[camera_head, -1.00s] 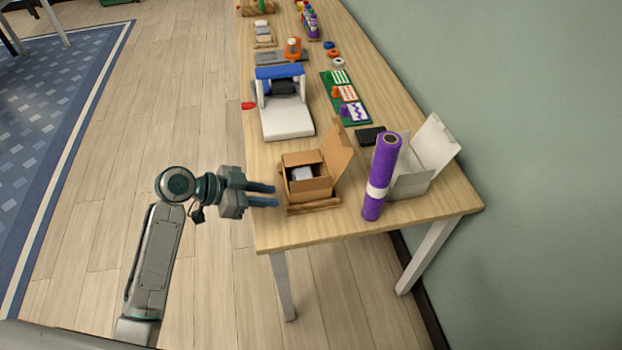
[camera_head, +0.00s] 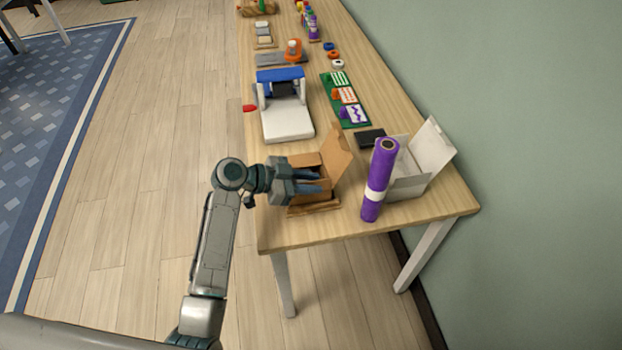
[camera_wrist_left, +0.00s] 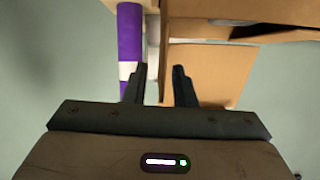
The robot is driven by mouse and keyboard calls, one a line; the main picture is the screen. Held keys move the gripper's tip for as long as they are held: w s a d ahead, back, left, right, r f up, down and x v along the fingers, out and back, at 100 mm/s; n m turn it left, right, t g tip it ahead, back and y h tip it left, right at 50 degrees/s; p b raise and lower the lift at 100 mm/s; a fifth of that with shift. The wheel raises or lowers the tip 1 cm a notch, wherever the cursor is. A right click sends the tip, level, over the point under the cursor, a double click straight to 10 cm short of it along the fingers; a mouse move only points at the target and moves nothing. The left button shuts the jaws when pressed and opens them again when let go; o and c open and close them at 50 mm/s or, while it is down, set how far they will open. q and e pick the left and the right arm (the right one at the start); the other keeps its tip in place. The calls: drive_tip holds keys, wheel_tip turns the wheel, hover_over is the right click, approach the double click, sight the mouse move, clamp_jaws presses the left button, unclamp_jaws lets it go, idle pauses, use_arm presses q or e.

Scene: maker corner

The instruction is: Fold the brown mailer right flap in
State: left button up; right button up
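The brown mailer (camera_head: 329,200) stands on the near part of the table, with its lid (camera_head: 338,150) raised at the back right. A low brown flap (camera_head: 312,209) sticks out at its near side. My left gripper (camera_head: 323,181) reaches over the mailer from the left and hides most of its opening and what lies inside. In the left wrist view, its two fingers (camera_wrist_left: 160,75) are apart; one finger overlaps a brown cardboard panel (camera_wrist_left: 222,78). I cannot tell whether they touch it. My right gripper is not in view.
A purple roll with a white band (camera_head: 378,182) stands upright just right of the mailer. Behind it is an open white box (camera_head: 411,186). A white and blue device (camera_head: 287,123) and a dark block (camera_head: 370,136) sit farther back. The table's near edge is clear.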

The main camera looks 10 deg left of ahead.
use_arm(q)
drive_tip(key=shift+w+d+f, duration=0.1)
drive_tip(key=shift+d, duration=0.15)
clamp_jaws()
